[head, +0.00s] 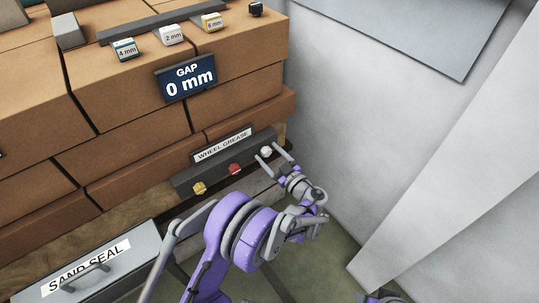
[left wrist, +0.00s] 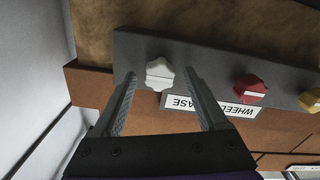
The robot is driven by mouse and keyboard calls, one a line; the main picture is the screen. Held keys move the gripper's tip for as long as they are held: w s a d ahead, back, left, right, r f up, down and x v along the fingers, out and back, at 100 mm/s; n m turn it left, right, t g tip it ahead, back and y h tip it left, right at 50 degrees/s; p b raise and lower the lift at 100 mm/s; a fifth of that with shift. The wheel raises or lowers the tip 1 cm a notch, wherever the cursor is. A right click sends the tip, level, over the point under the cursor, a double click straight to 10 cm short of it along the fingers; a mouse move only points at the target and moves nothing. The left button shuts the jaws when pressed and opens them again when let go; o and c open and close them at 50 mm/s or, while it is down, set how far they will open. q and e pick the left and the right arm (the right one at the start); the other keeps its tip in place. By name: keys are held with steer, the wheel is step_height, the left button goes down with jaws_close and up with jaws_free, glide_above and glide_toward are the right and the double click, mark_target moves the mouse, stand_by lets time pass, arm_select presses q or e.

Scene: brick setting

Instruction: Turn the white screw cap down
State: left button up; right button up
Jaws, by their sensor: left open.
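The white screw cap (head: 266,152) is at the right end of a dark grey panel labelled WHEEL GREASE, on the front of the brick stack. It also shows in the left wrist view (left wrist: 160,74) as a lobed knob with a flat bar across it. My left gripper (head: 272,156) is open in front of it. In the left wrist view its fingertips (left wrist: 160,76) lie on either side of the cap, with a visible gap at each side. Whether the fingers reach the cap's depth is hard to tell.
A red cap (head: 235,169) and a yellow cap (head: 200,188) sit left of the white one on the panel (head: 183,183). A sign (head: 185,84) reads GAP 0 mm. A grey SAND SEAL box (head: 130,262) stands lower left. A pale wall (head: 335,130) is close on the right.

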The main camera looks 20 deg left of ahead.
arm_select(q)
jaws_close()
